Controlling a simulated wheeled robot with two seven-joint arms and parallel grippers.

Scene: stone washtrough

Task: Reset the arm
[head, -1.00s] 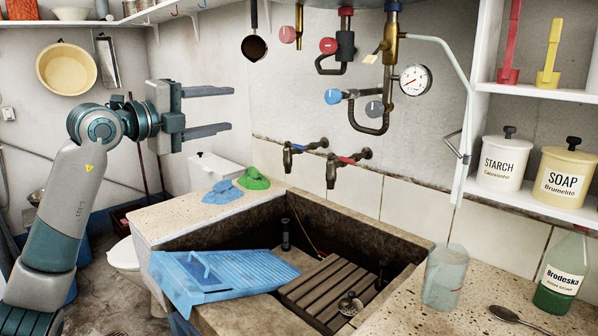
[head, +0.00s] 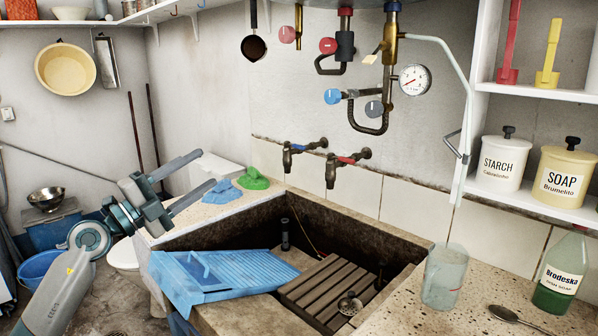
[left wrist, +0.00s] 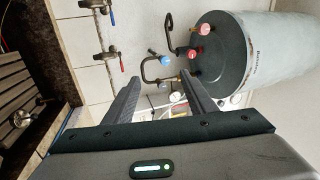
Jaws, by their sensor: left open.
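My left gripper (head: 194,183) is open and empty in the head view. It hangs in the air at the left, over the back left corner of the stone trough's edge, and its fingers point right and slightly up. In the left wrist view its two fingers (left wrist: 158,92) are spread apart with nothing between them. My right gripper is in neither view.
The stone trough (head: 225,215) holds a wooden slatted rack (head: 330,285). A blue washboard (head: 215,285) lies across its left edge. Blue (head: 223,192) and green (head: 252,179) cloths lie behind. A clear beaker (head: 444,278) and a soap bottle (head: 563,275) stand at the right.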

